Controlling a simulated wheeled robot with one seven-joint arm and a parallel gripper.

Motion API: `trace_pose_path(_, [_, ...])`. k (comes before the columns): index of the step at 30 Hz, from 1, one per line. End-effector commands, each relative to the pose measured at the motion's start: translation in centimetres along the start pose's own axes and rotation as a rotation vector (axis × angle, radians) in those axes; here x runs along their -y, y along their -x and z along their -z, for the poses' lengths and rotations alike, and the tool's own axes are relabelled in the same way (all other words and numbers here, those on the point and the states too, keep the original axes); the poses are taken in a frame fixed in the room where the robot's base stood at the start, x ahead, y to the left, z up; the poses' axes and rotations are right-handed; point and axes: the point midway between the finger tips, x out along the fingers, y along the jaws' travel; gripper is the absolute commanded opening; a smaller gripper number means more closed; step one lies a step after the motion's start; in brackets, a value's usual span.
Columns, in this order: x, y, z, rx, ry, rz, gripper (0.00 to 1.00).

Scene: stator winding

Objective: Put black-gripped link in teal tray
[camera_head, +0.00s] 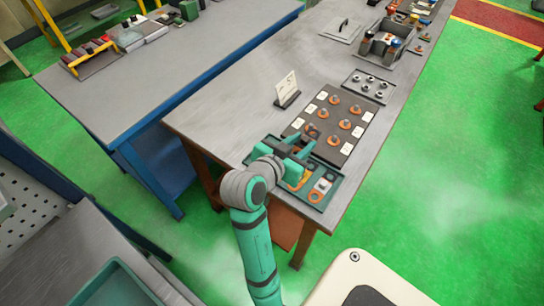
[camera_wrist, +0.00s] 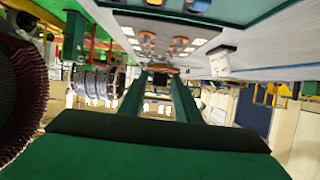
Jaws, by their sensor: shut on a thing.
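My gripper (camera_head: 302,150) is over the near end of the workbench, at the far edge of the teal tray (camera_head: 318,205). In the wrist view its two long green fingers (camera_wrist: 157,84) are closed on a small copper-orange link with a dark part (camera_wrist: 162,68) at their tips. The link's exact grip and tilt are hard to tell. The tray lies flat on the bench and holds orange pieces (camera_head: 315,196) and a small pale item (camera_head: 323,185). My gripper and wrist hide the tray's left part.
A dark board (camera_head: 353,144) with several orange parts and white labels lies just beyond the tray. A white sign (camera_head: 287,89) stands left of it. Bare bench lies to the left.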

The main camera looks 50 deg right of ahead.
Motion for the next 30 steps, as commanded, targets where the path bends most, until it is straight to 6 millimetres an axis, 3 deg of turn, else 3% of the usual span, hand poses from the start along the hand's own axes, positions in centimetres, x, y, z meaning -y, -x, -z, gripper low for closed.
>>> trace_pose_path(7, [5.3,0.2,-2.7,0.000,0.004,0.003,0.06])
trace_pose_path(13, [8.0,-0.5,-5.9,0.000,0.005,0.000,0.06])
trace_pose_path(24, [10.3,-1.1,-8.8,-0.001,0.002,0.000,0.06])
trace_pose_path(30, [10.2,-2.1,-11.2,-0.001,0.002,-0.001,0.06])
